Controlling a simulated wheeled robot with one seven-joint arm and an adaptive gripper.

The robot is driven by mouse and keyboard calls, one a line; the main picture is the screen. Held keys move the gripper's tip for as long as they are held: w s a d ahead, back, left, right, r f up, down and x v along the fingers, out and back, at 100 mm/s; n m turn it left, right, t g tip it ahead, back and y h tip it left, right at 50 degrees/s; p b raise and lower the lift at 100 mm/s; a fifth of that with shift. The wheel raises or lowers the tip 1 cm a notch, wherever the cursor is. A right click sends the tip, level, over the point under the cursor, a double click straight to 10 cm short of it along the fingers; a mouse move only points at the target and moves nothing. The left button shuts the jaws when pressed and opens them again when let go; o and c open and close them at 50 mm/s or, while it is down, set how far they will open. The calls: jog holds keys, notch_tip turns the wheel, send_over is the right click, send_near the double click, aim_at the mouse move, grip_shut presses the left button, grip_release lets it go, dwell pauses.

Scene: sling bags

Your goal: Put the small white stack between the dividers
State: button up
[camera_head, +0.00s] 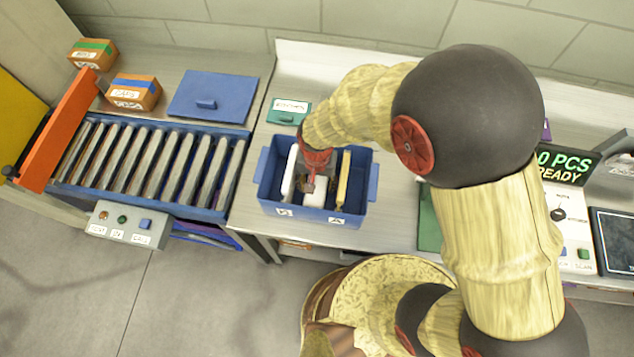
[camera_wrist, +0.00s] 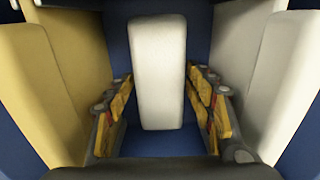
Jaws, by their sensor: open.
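The small white stack (camera_head: 316,192) stands inside a blue bin (camera_head: 318,213), between a white upright slab (camera_head: 290,172) on the left and a yellow one (camera_head: 342,180) on the right. These slabs look like the dividers. In the wrist view the stack (camera_wrist: 158,60) is upright in the middle, with the yellow slab (camera_wrist: 45,90) on the left and the white slab (camera_wrist: 285,80) on the right. My gripper (camera_wrist: 159,88) is open, one finger on each side of the stack, with gaps showing. In the head view my gripper (camera_head: 314,178) reaches into the bin and partly hides the stack.
A roller conveyor (camera_head: 150,165) lies left of the bin, with two cardboard boxes (camera_head: 135,93) and a blue lid (camera_head: 213,97) behind it. A green labelled plate (camera_head: 288,112) lies behind the bin. A display (camera_head: 565,163) stands at the right. The bin walls surround my gripper closely.

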aim_at(318, 183)
notch_tip(318, 183, up, 12)
jog(key=r+p, duration=0.1)
jog(key=p, duration=0.1)
jog(key=w+d+r+t, duration=0.1)
jog(key=d+r+t, duration=0.1)
jog(key=d+r, duration=0.95)
jog(key=s+d+r+t, duration=0.3)
jog(key=s+d+r, duration=0.5)
jog(key=d+r, duration=0.3)
jog(key=shift+s+r+n+t, duration=0.3)
jog(key=shift+r+n, duration=0.05)
jog(key=shift+n, duration=0.05)
jog(key=shift+d, duration=0.1)
notch_tip(318, 183, down, 7)
jog(key=b, duration=0.7)
jog(key=shift+r, duration=0.1)
jog(key=shift+c, duration=1)
